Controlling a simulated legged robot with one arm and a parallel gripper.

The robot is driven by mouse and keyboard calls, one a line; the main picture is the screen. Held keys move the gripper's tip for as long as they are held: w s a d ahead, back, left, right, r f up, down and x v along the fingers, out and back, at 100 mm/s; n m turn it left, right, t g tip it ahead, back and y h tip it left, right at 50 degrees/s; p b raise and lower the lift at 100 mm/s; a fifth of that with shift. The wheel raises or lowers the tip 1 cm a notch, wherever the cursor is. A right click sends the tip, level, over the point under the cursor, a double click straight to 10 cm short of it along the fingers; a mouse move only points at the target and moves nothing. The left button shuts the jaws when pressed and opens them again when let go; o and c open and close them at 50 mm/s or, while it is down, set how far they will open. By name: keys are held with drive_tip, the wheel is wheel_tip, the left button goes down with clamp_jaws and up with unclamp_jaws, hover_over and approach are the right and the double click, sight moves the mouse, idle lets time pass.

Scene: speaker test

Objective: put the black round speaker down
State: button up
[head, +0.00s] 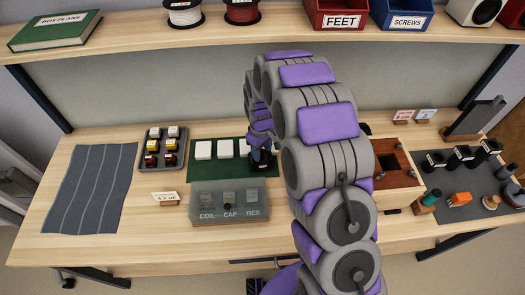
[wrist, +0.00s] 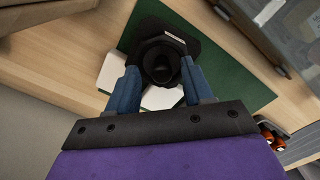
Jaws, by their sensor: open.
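The black round speaker (wrist: 160,60) shows in the wrist view over the green mat (wrist: 232,88), its round face toward the camera. My gripper (wrist: 160,68) is open, with one blue finger on each side of the speaker. Whether the fingers touch it, I cannot tell. White blocks (wrist: 112,71) lie on the mat close beside it. In the head view my gripper (head: 262,150) is low at the right end of the green mat (head: 196,172), and the speaker is mostly hidden there by the arm and gripper.
A grey case labelled COIL, CAP, RES (head: 228,204) stands in front of the mat. A tray of small parts (head: 163,148) and a dark cloth (head: 88,188) are to the left. A wooden box (head: 398,182) stands to the right. A shelf (head: 210,40) runs above the bench.

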drive_tip(key=s+d+r+m+p, duration=0.1)
drive_tip(key=s+r, duration=0.2)
drive_tip(key=r, duration=0.5)
drive_tip(key=s+d+r+p, duration=0.1)
drive_tip(key=s+d+r, duration=0.1)
drive_tip(key=r, duration=0.6)
drive_tip(key=s+d+r+m, duration=0.2)
drive_tip(key=s, duration=0.9)
drive_tip(key=s+d+r+m+g, duration=0.1)
drive_tip(key=s+d+r+m, duration=0.1)
drive_tip(key=s, duration=0.9)
drive_tip(key=s+d+r+m, duration=0.3)
drive_tip(key=s+r, duration=0.1)
drive_tip(key=s, duration=0.7)
drive_tip(key=shift+m+g, duration=0.3)
drive_tip(key=shift+w, duration=0.1)
